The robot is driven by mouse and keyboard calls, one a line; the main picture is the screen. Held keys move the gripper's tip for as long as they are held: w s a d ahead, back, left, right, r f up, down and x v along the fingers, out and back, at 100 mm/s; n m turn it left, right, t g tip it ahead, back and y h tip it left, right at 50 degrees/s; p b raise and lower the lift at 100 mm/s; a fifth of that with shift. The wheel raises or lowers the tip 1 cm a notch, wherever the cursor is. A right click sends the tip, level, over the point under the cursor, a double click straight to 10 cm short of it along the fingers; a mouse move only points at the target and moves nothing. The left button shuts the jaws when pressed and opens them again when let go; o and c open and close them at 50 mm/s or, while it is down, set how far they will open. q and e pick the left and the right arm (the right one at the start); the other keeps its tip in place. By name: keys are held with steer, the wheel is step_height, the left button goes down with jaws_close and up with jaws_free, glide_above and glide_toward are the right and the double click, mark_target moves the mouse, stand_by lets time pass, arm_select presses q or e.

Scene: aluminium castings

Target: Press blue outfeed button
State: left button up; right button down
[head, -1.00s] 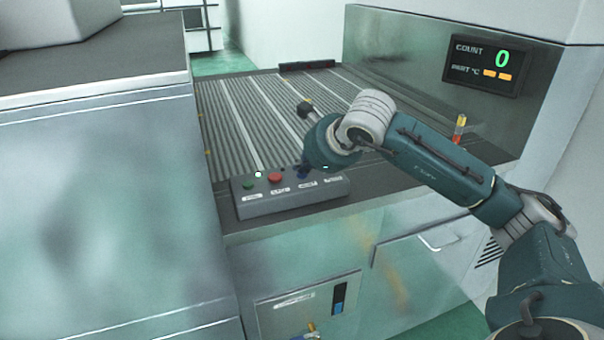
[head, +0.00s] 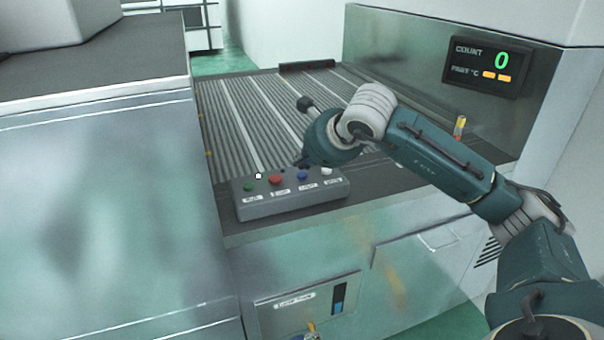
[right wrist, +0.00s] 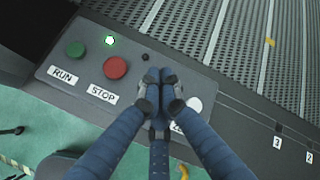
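The blue button (head: 302,176) is on the sloping top of a grey control box (head: 290,205), between the red button (head: 275,180) and the white button (head: 327,171). My right gripper (head: 303,163) is just behind and above the blue button in the head view, apart from it as far as I can tell. In the right wrist view my right gripper's fingertips (right wrist: 158,79) are together with nothing seen between them. The fingers hide the blue button there. My left gripper is not in view.
A green RUN button (right wrist: 75,49) and red STOP button (right wrist: 115,68) sit left of the fingers. A small lamp (head: 258,176) glows on the box. A ribbed conveyor (head: 240,120) lies behind it. A display (head: 487,66) reads COUNT 0.

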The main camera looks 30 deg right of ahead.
mark_target(303, 176)
steer(key=shift+r+p, duration=1.7)
steer(key=shift+r, duration=0.85)
steer(key=shift+f, duration=0.1)
